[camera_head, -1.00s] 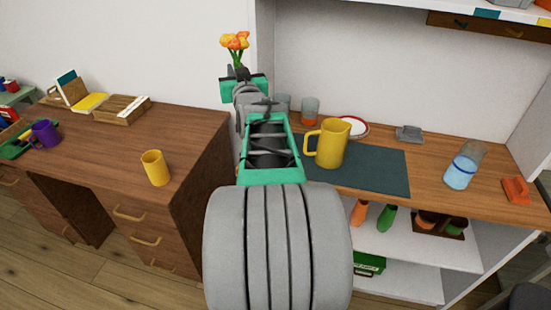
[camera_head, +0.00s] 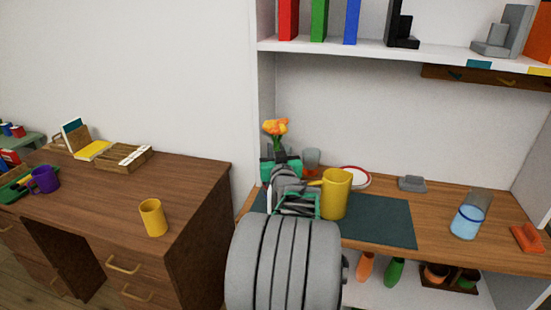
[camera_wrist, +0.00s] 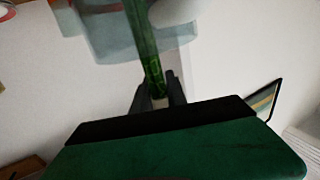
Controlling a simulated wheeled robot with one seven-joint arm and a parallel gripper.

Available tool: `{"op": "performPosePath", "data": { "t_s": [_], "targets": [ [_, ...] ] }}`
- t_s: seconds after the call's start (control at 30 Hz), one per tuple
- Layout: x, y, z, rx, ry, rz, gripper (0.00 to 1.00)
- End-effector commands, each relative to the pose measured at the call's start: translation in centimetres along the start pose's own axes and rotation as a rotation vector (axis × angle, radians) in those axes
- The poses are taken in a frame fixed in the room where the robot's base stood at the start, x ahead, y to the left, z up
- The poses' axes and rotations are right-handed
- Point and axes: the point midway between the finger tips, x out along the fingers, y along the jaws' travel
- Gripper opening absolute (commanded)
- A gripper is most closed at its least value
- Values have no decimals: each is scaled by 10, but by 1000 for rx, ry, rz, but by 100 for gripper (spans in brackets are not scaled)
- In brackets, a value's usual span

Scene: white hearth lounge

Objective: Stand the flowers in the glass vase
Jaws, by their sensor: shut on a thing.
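The orange flowers (camera_head: 276,127) stand upright above my gripper (camera_head: 281,162), blooms up, in the head view. My gripper is shut on their green stem (camera_wrist: 148,45), which runs between the fingers in the wrist view. The gripper is over the left back of the desk in the shelf unit. A smaller glass (camera_head: 311,157) stands just right of the gripper, partly hidden. Which of these is the vase I cannot tell for sure.
A yellow pitcher (camera_head: 336,195) stands on a dark mat (camera_head: 385,222), close right of my arm. A red-rimmed plate (camera_head: 357,178) and grey object (camera_head: 411,184) lie behind. A shelf (camera_head: 400,52) overhangs the desk. The mat's right part is clear.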

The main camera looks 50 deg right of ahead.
Motion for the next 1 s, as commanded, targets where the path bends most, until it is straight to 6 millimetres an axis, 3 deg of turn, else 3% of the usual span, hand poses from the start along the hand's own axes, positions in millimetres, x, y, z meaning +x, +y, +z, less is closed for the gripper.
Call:
{"op": "performPosePath", "data": {
  "t_s": [0.1,0.43,0.47,0.7,1.0],
  "targets": [
    [0,0,15,0,0,0,0],
    [0,0,19,0,1,0,0],
    [0,0,18,0,0,0,19],
    [0,0,18,0,0,0,39],
    [0,0,14,0,0,0,39]
  ]
}}
